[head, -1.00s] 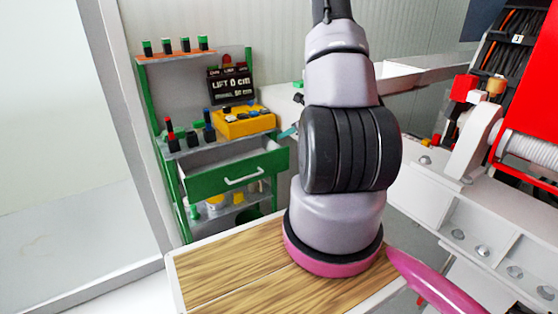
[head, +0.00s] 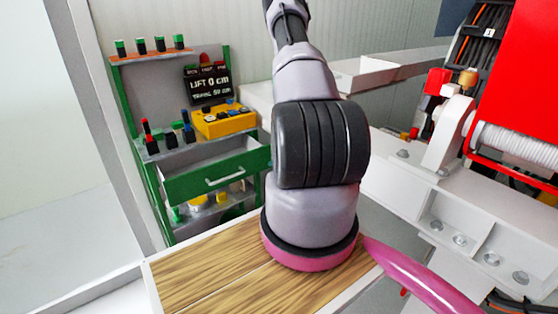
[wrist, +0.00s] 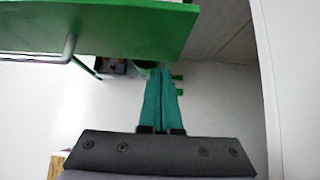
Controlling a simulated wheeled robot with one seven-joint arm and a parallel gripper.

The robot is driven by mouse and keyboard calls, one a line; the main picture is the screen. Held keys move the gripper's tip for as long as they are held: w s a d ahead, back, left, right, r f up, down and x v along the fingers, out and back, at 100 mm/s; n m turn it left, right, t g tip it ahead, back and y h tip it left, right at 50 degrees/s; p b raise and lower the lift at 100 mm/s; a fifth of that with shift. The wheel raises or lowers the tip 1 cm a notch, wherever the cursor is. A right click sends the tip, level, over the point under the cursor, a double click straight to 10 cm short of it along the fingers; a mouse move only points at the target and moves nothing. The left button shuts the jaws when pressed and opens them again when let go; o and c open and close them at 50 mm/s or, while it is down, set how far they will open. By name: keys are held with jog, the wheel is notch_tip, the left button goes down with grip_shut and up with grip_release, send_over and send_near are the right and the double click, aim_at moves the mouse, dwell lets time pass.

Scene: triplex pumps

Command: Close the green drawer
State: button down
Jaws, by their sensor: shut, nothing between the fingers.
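The green drawer (head: 235,172) is pulled out of the grey and green cabinet in the head view, with its grey inside showing. Its pale bar handle (head: 225,175) is on the front. In the wrist view the green drawer front (wrist: 130,28) fills the upper left, with part of the handle (wrist: 68,48) at its left. My gripper (wrist: 161,72) is shut and empty, its two teal fingers together. The fingertips appear by the drawer front's edge, near its right end; I cannot tell whether they touch it. In the head view my arm hides the gripper.
A yellow control box (head: 222,122) and several dark bottles stand on the shelf above the drawer. A wooden-topped table (head: 205,272) is in front of the cabinet. White and red machinery (head: 470,215) stands at the right.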

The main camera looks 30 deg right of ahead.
aim_at(250, 143)
jog(key=shift+w+r, duration=0.2)
jog(key=shift+w, duration=1.4)
jog(key=w, duration=1.3)
jog(key=shift+w+a, duration=0.2)
jog(key=shift+a, duration=0.05)
jog(key=shift+w, duration=0.4)
jog(key=shift+w+r, duration=0.1)
jog(key=shift+w, duration=0.05)
jog(key=shift+w+a, duration=0.1)
